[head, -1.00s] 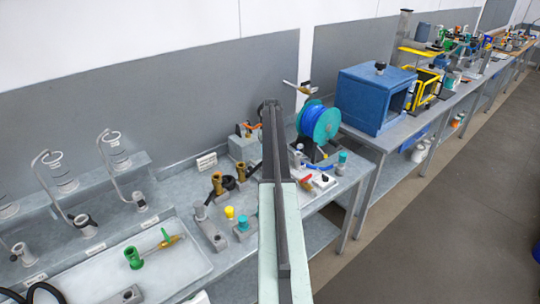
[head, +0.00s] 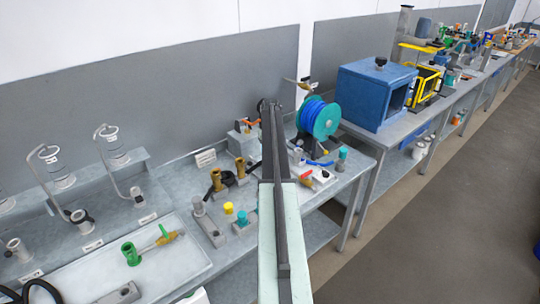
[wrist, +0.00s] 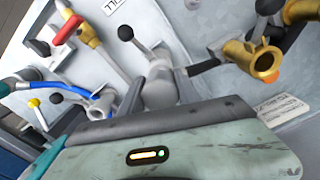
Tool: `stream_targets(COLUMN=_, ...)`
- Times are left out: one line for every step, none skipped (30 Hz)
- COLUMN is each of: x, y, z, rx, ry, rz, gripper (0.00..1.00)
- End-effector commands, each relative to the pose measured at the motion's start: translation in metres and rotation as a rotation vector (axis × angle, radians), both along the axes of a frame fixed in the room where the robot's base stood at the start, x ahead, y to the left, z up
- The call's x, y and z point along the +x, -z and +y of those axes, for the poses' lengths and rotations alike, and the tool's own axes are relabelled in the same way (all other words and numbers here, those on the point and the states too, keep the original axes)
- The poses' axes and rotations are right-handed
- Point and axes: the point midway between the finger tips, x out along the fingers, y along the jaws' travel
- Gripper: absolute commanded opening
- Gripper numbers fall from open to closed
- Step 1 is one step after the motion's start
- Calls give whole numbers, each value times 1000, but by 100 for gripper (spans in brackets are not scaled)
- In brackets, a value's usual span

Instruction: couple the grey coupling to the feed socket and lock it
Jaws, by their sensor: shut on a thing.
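In the wrist view a grey cylindrical piece, seemingly the grey coupling (wrist: 160,92), stands between the jaws of my gripper (wrist: 158,98). A lever with a black ball knob (wrist: 126,33) rises beside it. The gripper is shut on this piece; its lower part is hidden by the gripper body. In the head view my gripper (head: 268,108) is far out along the bench, its jaws too small to read. A brass socket fitting (wrist: 262,60) with side lugs is right of the grey piece in the wrist view, apart from it. I cannot tell which fitting is the feed socket.
A blue hose (wrist: 38,82) and a red-handled valve (wrist: 68,30) lie left in the wrist view. In the head view a hose reel (head: 320,117) and a blue box (head: 370,92) stand right of my arm. A shallow tray (head: 185,262) with a green fitting is at left.

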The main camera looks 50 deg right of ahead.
Motion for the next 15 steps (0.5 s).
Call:
stream_targets(x=0, y=-1, z=0, rx=0, ry=0, rz=0, gripper=0)
stream_targets(x=0, y=-1, z=0, rx=0, ry=0, rz=0, gripper=0)
stream_targets(x=0, y=-1, z=0, rx=0, ry=0, rz=0, gripper=0)
stream_targets(x=0, y=-1, z=0, rx=0, ry=0, rz=0, gripper=0)
stream_targets(x=0, y=-1, z=0, rx=0, ry=0, rz=0, gripper=0)
stream_targets(x=0, y=-1, z=0, rx=0, ry=0, rz=0, gripper=0)
stream_targets(x=0, y=0, z=0, rx=0, ry=-1, rz=0, gripper=0)
stream_targets(x=1, y=0, z=0, rx=0, ry=-1, rz=0, gripper=0)
stream_targets(x=1, y=0, z=0, rx=0, ry=-1, rz=0, gripper=0)
stream_targets(x=1, y=1, z=0, rx=0, ry=-1, rz=0, gripper=0)
stream_targets(x=1, y=1, z=0, rx=0, ry=-1, rz=0, gripper=0)
stream_targets(x=1, y=2, z=1, rx=0, ry=-1, rz=0, gripper=0)
stream_targets(x=1, y=2, z=1, rx=0, ry=-1, rz=0, gripper=0)
stream_targets(x=1, y=2, z=1, rx=0, ry=-1, rz=0, gripper=0)
stream_targets(x=1, y=3, z=1, rx=0, ry=-1, rz=0, gripper=0)
